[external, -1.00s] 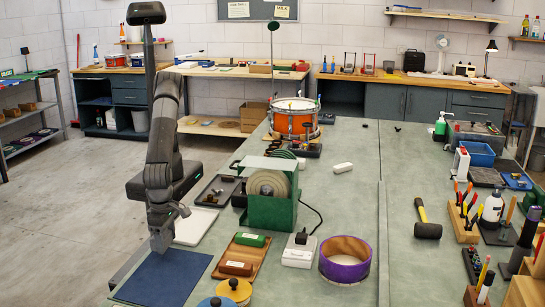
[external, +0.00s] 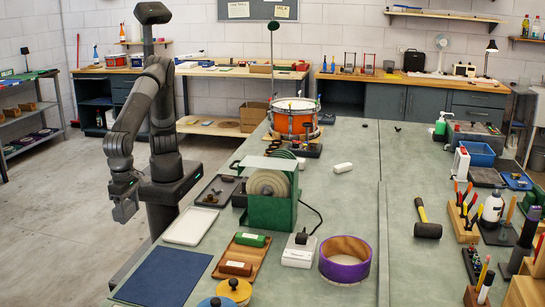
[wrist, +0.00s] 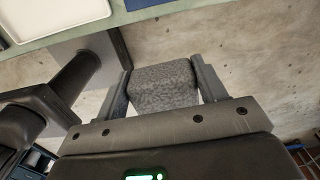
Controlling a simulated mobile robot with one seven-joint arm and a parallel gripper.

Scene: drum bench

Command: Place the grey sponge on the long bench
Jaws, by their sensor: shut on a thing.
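The grey sponge (wrist: 163,86) is a speckled block between my gripper's two fingers (wrist: 163,90) in the wrist view, with both fingers against its sides. In the external view my gripper (external: 125,207) hangs to the left of the long bench, out over the floor. The sponge is hard to tell from the gripper there. The long bench (external: 345,210) has a grey-green top and runs through the middle of the external view. Its near left edge shows at the top of the wrist view.
A dark blue mat (external: 165,276) and a white tray (external: 191,226) lie along the bench's left edge. Bare bench top shows right of the purple drum shell (external: 345,260).

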